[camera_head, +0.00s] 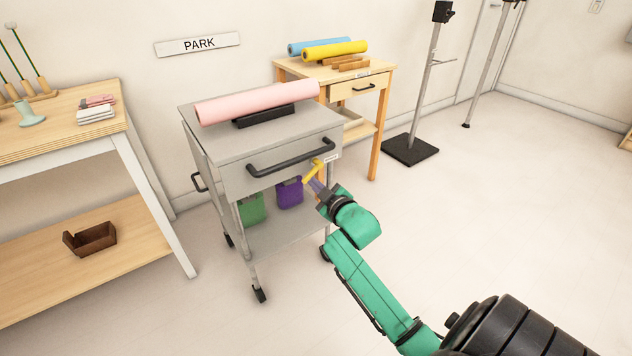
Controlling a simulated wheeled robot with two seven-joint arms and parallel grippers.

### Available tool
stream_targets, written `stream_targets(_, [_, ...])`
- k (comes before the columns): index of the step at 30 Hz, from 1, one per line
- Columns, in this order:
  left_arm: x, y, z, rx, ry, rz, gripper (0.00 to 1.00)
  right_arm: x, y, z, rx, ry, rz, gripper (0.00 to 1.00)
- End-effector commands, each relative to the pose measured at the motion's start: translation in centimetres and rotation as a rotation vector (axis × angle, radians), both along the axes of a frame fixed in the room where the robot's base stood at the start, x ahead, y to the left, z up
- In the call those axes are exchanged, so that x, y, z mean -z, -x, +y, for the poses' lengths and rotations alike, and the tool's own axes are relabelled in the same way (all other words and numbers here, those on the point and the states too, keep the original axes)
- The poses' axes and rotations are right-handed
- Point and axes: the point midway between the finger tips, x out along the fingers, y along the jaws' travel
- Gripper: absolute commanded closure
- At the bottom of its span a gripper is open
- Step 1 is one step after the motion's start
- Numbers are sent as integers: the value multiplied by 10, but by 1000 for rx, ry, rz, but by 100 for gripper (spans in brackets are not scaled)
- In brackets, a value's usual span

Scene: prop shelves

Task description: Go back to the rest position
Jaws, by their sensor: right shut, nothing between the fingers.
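My right arm reaches in from the lower right, green with dark bands. Its gripper (313,187) is shut and empty, in front of the right front corner of the grey metal cart (210,148). The fingertips are just below a yellow piece (313,171) at the right of the cart's drawer front. I cannot tell whether they touch it. The drawer (250,180) has a black bar handle and looks closed. My left gripper is not in view.
A pink roll (255,102) lies on a black holder on the cart; green (251,209) and purple (290,193) containers stand below. A wooden table (60,130) is at left, a wooden stand (345,80) behind, a black-based pole (411,150) farther right. The floor at right is clear.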

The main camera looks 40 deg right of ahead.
Motion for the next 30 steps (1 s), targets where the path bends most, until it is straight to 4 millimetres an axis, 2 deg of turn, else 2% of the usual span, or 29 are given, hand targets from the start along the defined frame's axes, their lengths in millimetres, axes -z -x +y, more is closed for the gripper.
stream_targets(3, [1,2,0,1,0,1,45,-1,6,1,0,-1,0,100])
stream_targets(8, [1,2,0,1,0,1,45,0,6,1,1,-1,2,100])
stream_targets(11, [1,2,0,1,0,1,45,24,8,3,3,-24,47,100])
stream_targets(14, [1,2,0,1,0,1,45,88,19,9,13,-88,172,100])
stream_targets(16, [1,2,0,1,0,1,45,149,38,18,27,-149,295,100])
stream_targets(18, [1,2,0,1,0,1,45,211,65,29,46,-206,427,100])
stream_targets(20, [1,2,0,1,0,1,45,260,94,40,64,-253,536,100])
stream_targets(21, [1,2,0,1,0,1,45,290,115,47,77,-280,608,100])
stream_targets(24, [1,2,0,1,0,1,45,353,172,65,112,-339,772,100])
stream_targets(27, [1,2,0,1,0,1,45,397,226,81,145,-380,907,100])
stream_targets(30, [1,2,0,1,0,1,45,429,275,93,176,-408,1021,100])
